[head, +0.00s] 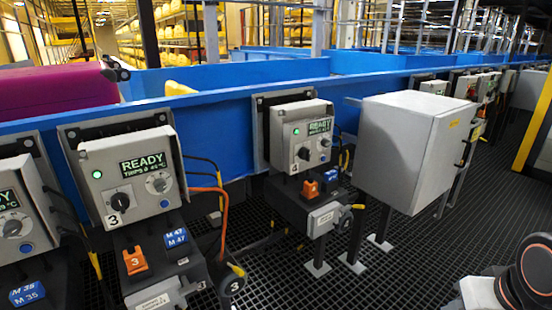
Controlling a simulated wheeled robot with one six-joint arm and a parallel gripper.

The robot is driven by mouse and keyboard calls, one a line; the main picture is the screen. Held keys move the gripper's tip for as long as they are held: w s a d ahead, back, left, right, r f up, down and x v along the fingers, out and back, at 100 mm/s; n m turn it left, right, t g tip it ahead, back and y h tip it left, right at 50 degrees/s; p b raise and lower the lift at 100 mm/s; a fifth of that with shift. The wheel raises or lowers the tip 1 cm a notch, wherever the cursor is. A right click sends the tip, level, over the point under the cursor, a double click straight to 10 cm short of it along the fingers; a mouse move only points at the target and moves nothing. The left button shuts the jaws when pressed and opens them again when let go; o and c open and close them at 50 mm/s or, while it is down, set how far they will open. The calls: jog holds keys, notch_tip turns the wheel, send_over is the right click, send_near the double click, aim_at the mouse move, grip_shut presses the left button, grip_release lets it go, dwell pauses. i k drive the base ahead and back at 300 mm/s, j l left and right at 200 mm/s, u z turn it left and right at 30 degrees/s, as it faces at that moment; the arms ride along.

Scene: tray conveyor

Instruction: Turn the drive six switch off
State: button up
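Grey drive boxes hang in a row along the blue conveyor side. The near one, marked 3 (97,169), has a green lamp, a READY display and a black rotary switch (119,198). The one to its right, marked 4 (291,126), also has a green lamp, a READY display and a black rotary switch (304,154). More small drive boxes (434,87) stand farther right, partly behind a large grey cabinet. Their numbers are too small to read, so I cannot tell which is drive six. My gripper is not in view; only part of my arm shows at the lower right.
The large grey cabinet (400,140) stands on legs and juts out from the row. Orange and blue tagged plugs (135,261) and cables hang under the boxes. The black grating floor (420,255) is clear in front of the cabinet. A yellow-black post (534,125) stands at the right edge.

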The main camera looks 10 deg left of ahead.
aim_at(474, 99)
jog(key=i+l, duration=0.4)
jog(key=l, duration=0.15)
jog(key=i+l, duration=0.35)
jog(key=l, duration=0.2)
jog(key=i+l, duration=0.4)
jog(key=l, duration=0.2)
jog(key=i+l, duration=0.4)
jog(key=l, duration=0.15)
jog(key=i+l, duration=0.35)
jog(key=l, duration=0.2)
jog(key=i+l, duration=0.4)
jog(key=l, duration=0.15)
jog(key=i+l, duration=0.35)
jog(key=l, duration=0.2)
jog(key=i+l, duration=0.4)
jog(key=l, duration=0.15)
jog(key=l+u, duration=0.5)
jog(key=l, duration=1.5)
